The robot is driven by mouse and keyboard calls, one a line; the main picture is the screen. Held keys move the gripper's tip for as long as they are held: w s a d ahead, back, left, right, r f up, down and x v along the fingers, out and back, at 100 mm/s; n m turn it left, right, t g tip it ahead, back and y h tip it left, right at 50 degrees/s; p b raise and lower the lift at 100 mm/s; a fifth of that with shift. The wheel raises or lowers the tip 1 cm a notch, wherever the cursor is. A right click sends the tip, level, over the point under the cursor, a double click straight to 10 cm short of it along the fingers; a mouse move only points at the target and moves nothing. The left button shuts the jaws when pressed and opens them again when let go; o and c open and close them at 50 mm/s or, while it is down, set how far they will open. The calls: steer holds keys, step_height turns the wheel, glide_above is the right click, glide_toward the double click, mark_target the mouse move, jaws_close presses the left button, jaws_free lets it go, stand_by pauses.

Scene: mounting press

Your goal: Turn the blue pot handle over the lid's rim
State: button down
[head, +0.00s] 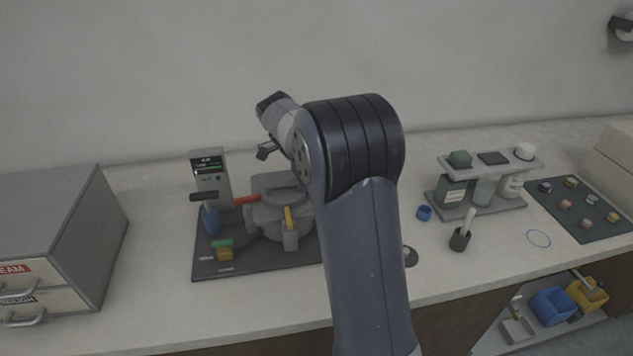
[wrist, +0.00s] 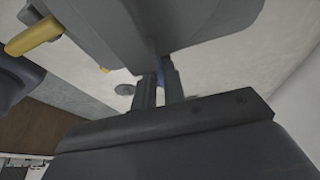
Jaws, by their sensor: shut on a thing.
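The round grey pot with its lid (head: 268,215) stands on a dark mat, partly hidden behind my arm in the head view. In the wrist view the grey pot and lid body (wrist: 150,28) fills the top. My gripper (wrist: 160,82) is close beside it, its two dark fingers shut on a narrow blue piece, the blue pot handle (wrist: 161,70), of which only a sliver shows. In the head view my arm hides this handle and my fingertips. I cannot tell how far the handle is turned over the rim.
A yellow handle (head: 289,219) is at the pot's front and a red handle (head: 246,200) at its left. A grey press unit (head: 210,176) stands behind left. A grey drawer cabinet (head: 60,235) is far left.

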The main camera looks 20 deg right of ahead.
steer(key=shift+m, duration=0.6)
steer(key=c, duration=1.5)
jaws_free()
steer(key=v, duration=1)
steer(key=shift+w+a+r, duration=0.1)
steer(key=shift+w+r, duration=0.15)
steer(key=shift+r, duration=0.15)
steer(key=shift+f, duration=0.1)
steer(key=x, duration=1)
steer(key=shift+s+f, duration=0.25)
steer(key=shift+f, duration=0.05)
